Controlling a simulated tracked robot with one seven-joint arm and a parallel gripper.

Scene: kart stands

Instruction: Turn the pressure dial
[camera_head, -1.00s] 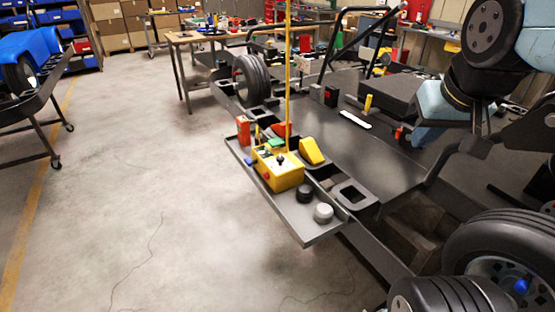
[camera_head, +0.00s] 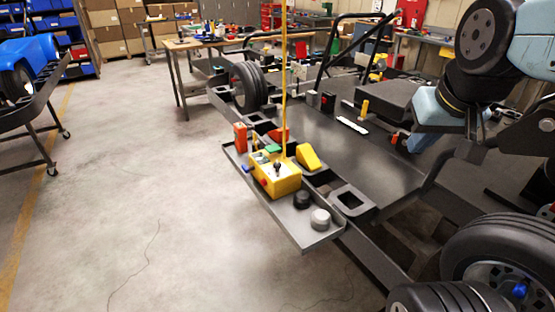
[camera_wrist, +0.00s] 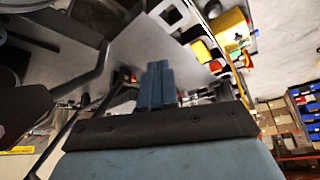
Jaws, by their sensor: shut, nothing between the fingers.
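A narrow grey tray (camera_head: 285,222) along the kart's near side carries a yellow control box (camera_head: 272,176) with a small black lever and a red button. Two round knobs stand at the tray's near end: a black knob (camera_head: 302,200) and a pale grey knob (camera_head: 320,219). I cannot tell which of these is the pressure dial. My gripper (camera_wrist: 157,75) shows in the wrist view with its blue fingers together and empty, apart from the tray. The yellow box (camera_wrist: 231,30) is at upper right there.
A thin yellow pole (camera_head: 283,80) rises beside the box. An orange block (camera_head: 240,138) and a yellow wedge (camera_head: 308,157) are close by. The kart frame (camera_head: 360,155) and a tyre (camera_head: 500,250) fill the right. Open concrete floor (camera_head: 130,190) lies left of the tray.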

